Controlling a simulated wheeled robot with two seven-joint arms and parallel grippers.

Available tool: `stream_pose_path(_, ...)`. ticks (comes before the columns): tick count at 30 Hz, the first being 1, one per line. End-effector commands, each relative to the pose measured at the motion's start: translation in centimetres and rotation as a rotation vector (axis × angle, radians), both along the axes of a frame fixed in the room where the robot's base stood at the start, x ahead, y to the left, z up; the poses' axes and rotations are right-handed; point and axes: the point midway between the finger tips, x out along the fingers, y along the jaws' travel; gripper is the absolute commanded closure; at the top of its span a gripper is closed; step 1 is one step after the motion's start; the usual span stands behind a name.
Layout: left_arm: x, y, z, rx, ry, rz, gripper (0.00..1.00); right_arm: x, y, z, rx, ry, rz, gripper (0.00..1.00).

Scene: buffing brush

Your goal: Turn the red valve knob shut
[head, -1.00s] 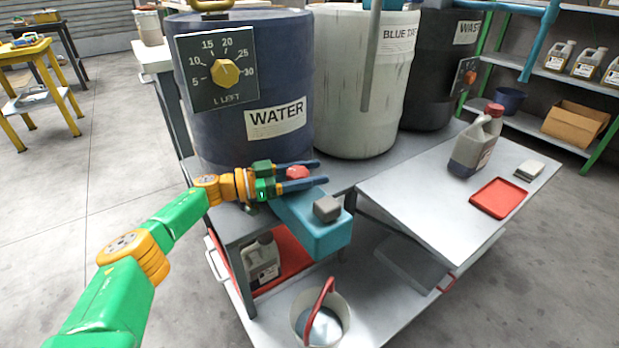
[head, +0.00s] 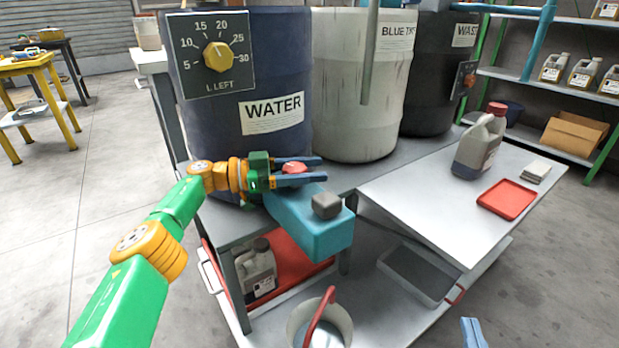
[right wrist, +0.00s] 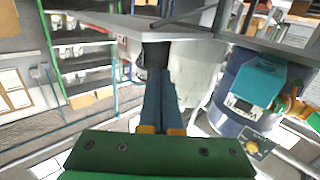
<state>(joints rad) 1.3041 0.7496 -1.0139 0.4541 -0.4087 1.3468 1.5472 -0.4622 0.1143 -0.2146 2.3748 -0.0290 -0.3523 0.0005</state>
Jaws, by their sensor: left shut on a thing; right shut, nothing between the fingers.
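The red valve knob (head: 295,167) sits at the water drum's foot, by the back end of the teal block-shaped fitting (head: 315,228). My left gripper (head: 308,168) lies level, shut on the knob with one finger on each side; the fingers hide part of it. My right gripper shows only as a blue fingertip (head: 472,333) at the bottom edge of the head view. In the right wrist view its two fingers (right wrist: 158,88) are together and empty, well away from the knob.
The water drum (head: 230,125) with a yellow dial knob (head: 218,57) stands behind. A white bucket (head: 335,325) with a red handle is below the teal fitting. A grey jug (head: 478,150) and red tray (head: 508,200) stand on the right side table.

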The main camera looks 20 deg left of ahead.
Motion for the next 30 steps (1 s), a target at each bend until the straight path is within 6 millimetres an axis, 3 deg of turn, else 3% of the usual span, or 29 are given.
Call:
stream_pose_path(6, 0.0, 0.2, 0.2, -0.005, -0.005, -0.008, 0.97, -1.1, 0.5, 6.4, 0.069, -0.304, 0.024, 1.00)
stream_pose_path(12, -0.2, 0.1, 0.2, -0.005, 0.000, -0.024, 0.97, -2.8, 0.6, 10.1, 0.112, -0.483, 0.038, 1.00)
stream_pose_path(19, -0.3, 0.0, 0.2, -0.003, 0.005, -0.032, 0.97, -3.8, 0.5, 12.0, 0.134, -0.575, 0.045, 1.00)
stream_pose_path(30, -0.4, 0.0, 0.1, 0.001, 0.009, -0.037, 0.97, -4.0, 0.5, 12.2, 0.138, -0.590, 0.046, 1.00)
